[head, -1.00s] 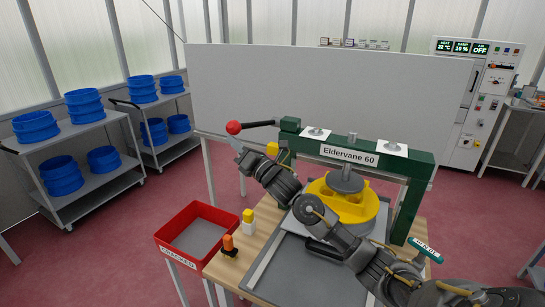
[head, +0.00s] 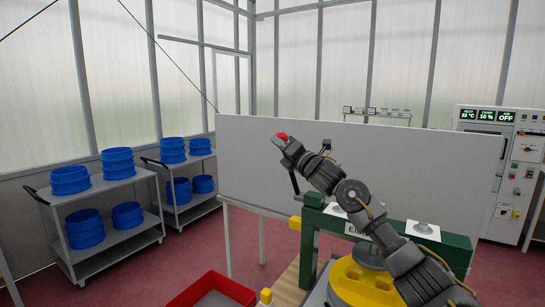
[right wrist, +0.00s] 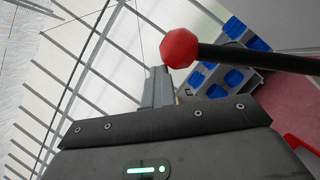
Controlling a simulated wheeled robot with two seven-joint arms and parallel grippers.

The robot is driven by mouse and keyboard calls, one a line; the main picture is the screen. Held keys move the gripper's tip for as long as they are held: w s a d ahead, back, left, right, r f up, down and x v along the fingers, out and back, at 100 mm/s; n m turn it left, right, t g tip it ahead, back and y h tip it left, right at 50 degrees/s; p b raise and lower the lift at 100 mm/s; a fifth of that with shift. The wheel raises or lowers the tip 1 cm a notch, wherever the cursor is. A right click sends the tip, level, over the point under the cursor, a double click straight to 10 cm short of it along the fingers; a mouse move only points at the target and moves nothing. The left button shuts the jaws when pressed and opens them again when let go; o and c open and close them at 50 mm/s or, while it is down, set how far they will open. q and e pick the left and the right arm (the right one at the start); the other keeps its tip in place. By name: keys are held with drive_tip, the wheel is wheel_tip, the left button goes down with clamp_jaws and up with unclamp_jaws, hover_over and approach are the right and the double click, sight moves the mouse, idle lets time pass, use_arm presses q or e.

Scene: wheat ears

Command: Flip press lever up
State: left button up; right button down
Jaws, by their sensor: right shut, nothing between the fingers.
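The green press (head: 312,225) stands on the table, partly hidden by my right arm. Its black lever (head: 294,182) rises from the frame's left end, steeply tilted up and to the left. Its red knob (head: 281,136) is at the top, beside my right gripper (head: 284,143). In the right wrist view the red knob (right wrist: 180,48) is just beyond the right gripper's fingertips (right wrist: 158,85), and the lever rod (right wrist: 262,58) runs off to the right. The right gripper is shut with nothing held. I cannot tell if it touches the knob. My left gripper is not in view.
A red bin (head: 200,290) is at the lower left. A white panel (head: 245,155) stands behind. Shelf carts with blue tubs (head: 118,162) stand at the left, and a control cabinet (head: 490,150) at the right.

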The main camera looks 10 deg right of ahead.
drive_tip(key=shift+w+d+r, duration=0.3)
drive_tip(key=shift+d+r, duration=0.35)
drive_tip(key=shift+w, duration=0.1)
drive_tip(key=s+f+b, duration=0.1)
drive_tip(key=s+b, duration=0.5)
drive_tip(key=s, duration=0.5)
drive_tip(key=shift+s+a+f+b, duration=0.25)
drive_tip(key=shift+s+b, duration=0.05)
drive_tip(key=shift+s, duration=0.05)
drive_tip(key=shift+d, duration=0.1)
